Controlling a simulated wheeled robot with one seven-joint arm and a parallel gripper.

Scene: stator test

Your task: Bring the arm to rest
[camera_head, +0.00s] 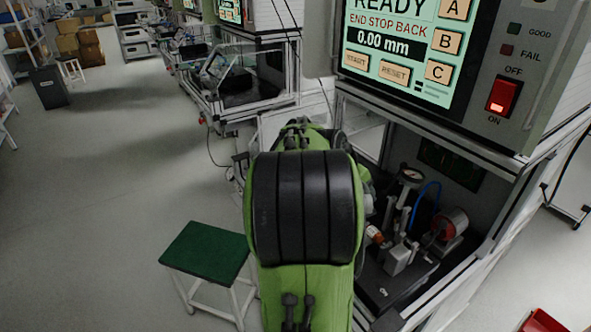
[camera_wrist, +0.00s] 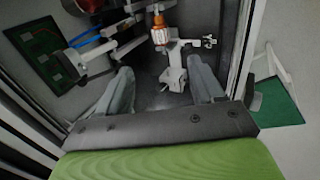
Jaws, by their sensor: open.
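My green arm with black bands (camera_head: 305,205) fills the middle of the head view and hides part of the test station. My gripper (camera_wrist: 160,85) shows in the wrist view with its two grey fingers spread apart and nothing between them. Past the fingers stands a metal fixture (camera_wrist: 172,68) with an orange-tipped part (camera_wrist: 159,30) above it. The gripper itself cannot be made out in the head view.
The test station has a lit screen (camera_head: 402,45) and a red rocker switch (camera_head: 503,95). Inside its bay are a gauge (camera_head: 410,176) and a red cylindrical part (camera_head: 450,224). A green-topped stool (camera_head: 205,250) stands at the left. Open floor (camera_head: 110,190) lies further left.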

